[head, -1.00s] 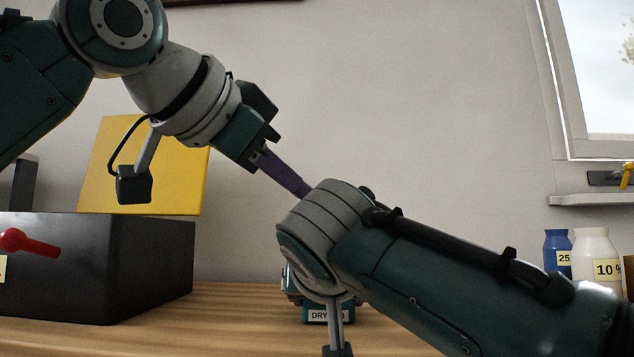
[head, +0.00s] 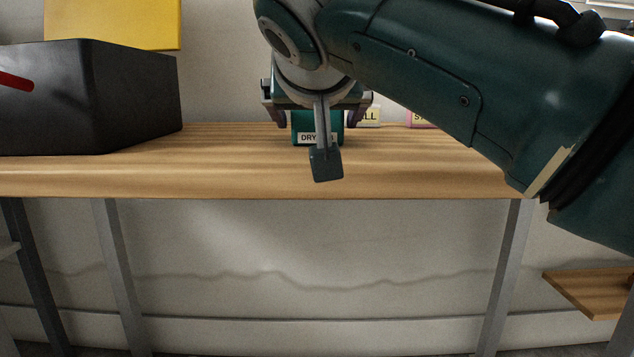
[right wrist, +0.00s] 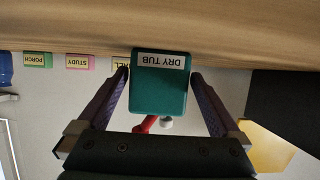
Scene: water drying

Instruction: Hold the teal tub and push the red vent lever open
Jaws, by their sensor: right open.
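The teal tub (head: 304,128), labelled "DRY TUB", stands upright on the wooden table, partly hidden by my right wrist in the head view. My right gripper (head: 317,119) is open around it. In the right wrist view, which is upside down, the tub (right wrist: 159,90) sits between the two spread purple fingers of the gripper (right wrist: 159,82), with gaps on both sides. A red lever-like part (right wrist: 145,124) shows just past the tub's top edge; what it is fixed to is hidden. Another red lever (head: 15,80) is on the black box at the left. My left gripper is out of view.
The black box (head: 135,95) stands left of the tub, with a yellow panel (head: 115,22) behind it. Small labels (head: 369,116) stand behind and right of the tub. The table top (head: 220,170) between box and tub is clear.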

